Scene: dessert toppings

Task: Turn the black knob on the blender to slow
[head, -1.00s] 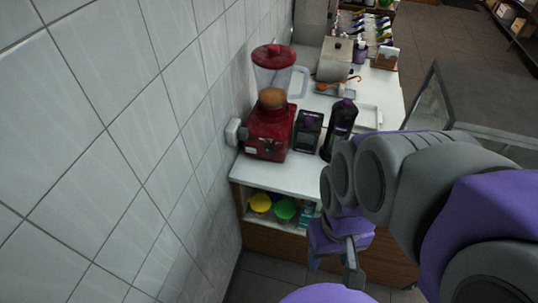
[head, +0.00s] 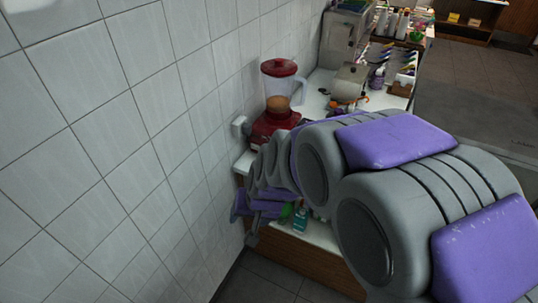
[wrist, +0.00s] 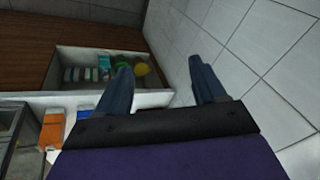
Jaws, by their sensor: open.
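The blender (head: 283,102) stands at the counter's left end, by the tiled wall. It has a red base, a clear jar with a brownish round thing inside and a red lid. Its black knob cannot be made out, and my arm hides the lower front of the base. My gripper (head: 245,222) is in front of the counter, lower than the blender and apart from it. In the wrist view my gripper (wrist: 160,88) shows two blue fingers spread wide with nothing between them. The blender cannot be identified in the wrist view.
The white counter (head: 318,82) runs back along the tiled wall (head: 130,130). A metal dispenser (head: 351,80) stands behind the blender. An open shelf (wrist: 160,97) below holds a yellow bowl (wrist: 141,69), a green bowl (wrist: 122,61) and several small boxes. The dark floor in front is clear.

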